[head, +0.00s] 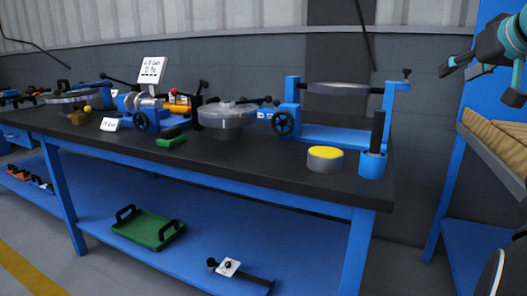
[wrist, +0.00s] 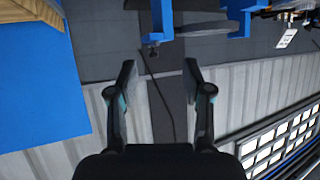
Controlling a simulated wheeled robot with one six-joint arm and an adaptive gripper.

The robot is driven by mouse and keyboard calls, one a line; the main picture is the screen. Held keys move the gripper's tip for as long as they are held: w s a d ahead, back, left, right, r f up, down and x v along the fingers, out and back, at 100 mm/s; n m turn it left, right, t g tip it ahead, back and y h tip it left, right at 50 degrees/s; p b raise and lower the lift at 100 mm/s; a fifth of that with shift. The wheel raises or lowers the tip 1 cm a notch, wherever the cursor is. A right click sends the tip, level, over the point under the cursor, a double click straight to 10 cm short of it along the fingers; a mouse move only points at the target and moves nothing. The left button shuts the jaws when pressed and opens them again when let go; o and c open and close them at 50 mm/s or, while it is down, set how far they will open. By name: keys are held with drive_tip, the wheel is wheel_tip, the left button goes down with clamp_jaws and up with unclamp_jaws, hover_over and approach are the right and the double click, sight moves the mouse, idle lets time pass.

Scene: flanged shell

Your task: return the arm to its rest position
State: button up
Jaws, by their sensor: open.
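My gripper (head: 480,78) is at the upper right of the head view, raised above bench height in front of a blue upright panel. In the wrist view my gripper (wrist: 160,75) shows two dark fingers spread apart with nothing between them. The wrist picture looks upside down, toward the wall. The rest of my arm is mostly cut off at the right edge of the head view.
A long dark-topped workbench (head: 300,176) carries blue fixtures, a round flanged part (head: 228,115), a yellow-topped puck (head: 325,158) and a blue cup (head: 372,164). A blue rack (head: 455,170) with a tray of tan pieces (head: 497,135) stands right, below my gripper. The wall is behind.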

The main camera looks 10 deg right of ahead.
drive_tip(key=s+a+f+g+y+p, duration=0.1)
drive_tip(key=s+a+f+g+y, duration=0.2)
drive_tip(key=a+f, duration=1.4)
drive_tip(key=s+a+f+g, duration=0.1)
drive_tip(key=s+a+f, duration=0.3)
drive_tip(key=f, duration=0.3)
drive_tip(key=s+a+f+n+g+h+p, duration=0.1)
drive_tip(key=s+a+f, duration=0.3)
drive_tip(key=s+f, duration=0.1)
drive_tip(key=s+a+f+n+g, duration=0.1)
drive_tip(key=s+a+f, duration=0.3)
drive_tip(key=f, duration=0.4)
drive_tip(key=shift+s+f+g+p, duration=0.4)
drive_tip(key=shift+s+g, duration=0.1)
drive_tip(key=shift+s, duration=0.1)
